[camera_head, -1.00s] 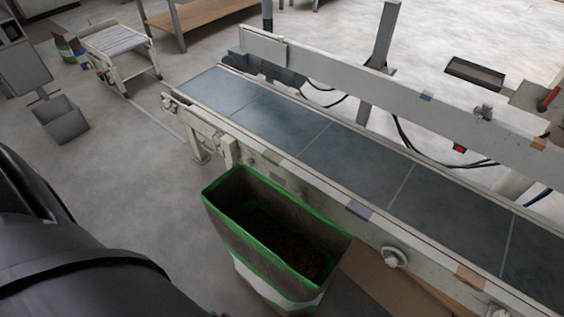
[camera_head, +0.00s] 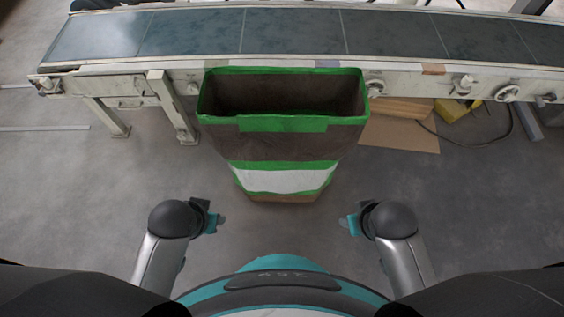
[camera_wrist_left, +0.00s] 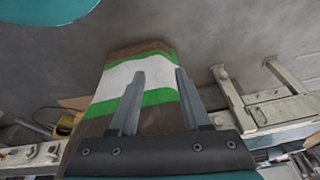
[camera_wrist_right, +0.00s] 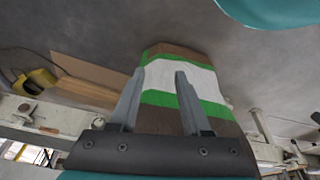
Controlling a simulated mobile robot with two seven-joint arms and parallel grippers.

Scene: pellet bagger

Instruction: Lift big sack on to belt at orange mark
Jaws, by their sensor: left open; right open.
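The big sack (camera_head: 284,145) is brown with green trim and a white band, open at the top. It stands upright on the floor against the near side of the belt (camera_head: 290,33). An orange mark (camera_head: 433,69) is on the belt's front rail, right of the sack. My left gripper (camera_head: 222,219) and right gripper (camera_head: 344,221) are in front of the sack, one toward each side, apart from it. In the left wrist view the sack (camera_wrist_left: 150,72) shows beyond the open fingers (camera_wrist_left: 158,75). The right wrist view shows the sack (camera_wrist_right: 182,75) beyond the open fingers (camera_wrist_right: 160,75).
Conveyor legs (camera_head: 172,108) stand left of the sack. A brown board (camera_head: 400,135) lies on the floor to the right, with a yellow object (camera_head: 452,109) and a cable beyond it. The floor on both sides in front is clear.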

